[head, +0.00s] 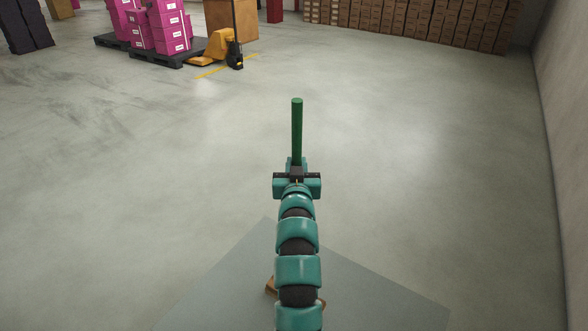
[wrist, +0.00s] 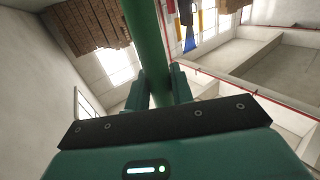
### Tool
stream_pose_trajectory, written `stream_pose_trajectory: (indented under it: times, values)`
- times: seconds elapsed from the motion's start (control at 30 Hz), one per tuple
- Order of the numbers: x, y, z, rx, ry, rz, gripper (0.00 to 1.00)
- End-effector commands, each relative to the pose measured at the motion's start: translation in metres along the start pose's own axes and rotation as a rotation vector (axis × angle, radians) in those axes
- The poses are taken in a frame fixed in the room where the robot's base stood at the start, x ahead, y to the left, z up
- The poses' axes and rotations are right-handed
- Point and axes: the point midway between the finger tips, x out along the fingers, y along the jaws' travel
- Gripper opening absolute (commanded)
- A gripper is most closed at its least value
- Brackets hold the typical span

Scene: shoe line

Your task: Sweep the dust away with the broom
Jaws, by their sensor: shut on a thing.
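My gripper (head: 297,172) is in the middle of the head view, shut on the green handle (head: 297,130) of the broom. The handle's top rises above the jaws. In the wrist view the handle (wrist: 145,40) runs between the two teal fingers of my gripper (wrist: 162,88). The broom's lower part is hidden behind my arm; brown pieces (head: 271,286) show on both sides of the arm low in the head view, and I cannot tell if they are the broom head. Dark, dusty smears (head: 105,110) mark the floor at the left.
A dark pallet (head: 158,57) with pink boxes (head: 167,27) and a yellow pallet jack (head: 212,48) stand at the back left. Stacked brown cartons (head: 420,22) line the back. A wall (head: 565,130) closes the right side. The middle floor (head: 400,130) is clear.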

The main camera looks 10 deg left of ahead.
Motion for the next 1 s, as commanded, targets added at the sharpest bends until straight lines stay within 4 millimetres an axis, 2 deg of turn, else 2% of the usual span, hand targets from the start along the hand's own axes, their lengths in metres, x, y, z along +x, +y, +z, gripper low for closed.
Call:
stream_pose_trajectory:
  times: [0.23, 0.57, 1.0]
  values:
    - [0.000, 0.000, -0.007, 0.001, 0.005, 0.000, 0.00]
    - [0.000, 0.000, -0.032, 0.002, 0.004, 0.000, 0.00]
    - [0.000, 0.000, -0.032, 0.001, 0.003, 0.000, 0.00]
